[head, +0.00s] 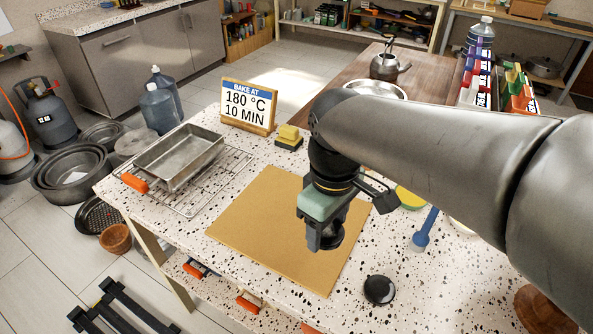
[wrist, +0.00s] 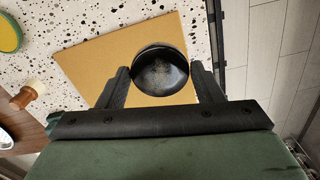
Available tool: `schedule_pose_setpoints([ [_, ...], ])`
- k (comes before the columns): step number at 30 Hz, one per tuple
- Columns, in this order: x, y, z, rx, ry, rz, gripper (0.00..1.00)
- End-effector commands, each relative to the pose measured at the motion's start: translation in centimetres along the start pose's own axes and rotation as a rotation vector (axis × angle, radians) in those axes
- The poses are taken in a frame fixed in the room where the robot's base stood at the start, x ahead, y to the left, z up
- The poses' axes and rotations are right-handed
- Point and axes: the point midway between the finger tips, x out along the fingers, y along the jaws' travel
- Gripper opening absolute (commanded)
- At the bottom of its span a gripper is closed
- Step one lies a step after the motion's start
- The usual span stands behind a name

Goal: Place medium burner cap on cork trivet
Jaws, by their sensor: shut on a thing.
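The cork trivet (head: 255,225) is a flat tan square on the speckled worktop; it also shows in the wrist view (wrist: 95,50). My gripper (head: 324,240) is over the right part of the trivet, pointing down. Its fingers are shut on a dark round burner cap (wrist: 160,76), which shows between them in the wrist view with the trivet behind it. In the head view the fingers partly hide this cap (head: 334,234). I cannot tell whether the cap touches the trivet. Another black round cap (head: 379,289) lies on the worktop near the trivet's front right corner.
A metal loaf pan (head: 180,157) on a wire rack stands left of the trivet. A sign (head: 248,107) and a yellow sponge (head: 289,134) are behind it. A blue-handled brush (head: 424,235) lies to the right. Most of the trivet is bare.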

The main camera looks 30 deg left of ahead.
Motion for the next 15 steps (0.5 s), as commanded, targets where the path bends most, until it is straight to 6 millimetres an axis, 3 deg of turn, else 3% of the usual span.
schedule_pose_setpoints([
  [5,0.7,0.8,-1.4,-0.002,-0.002,-0.003,0.36],
  [15,4.8,2.8,-9.2,-0.002,-0.005,-0.004,0.36],
])
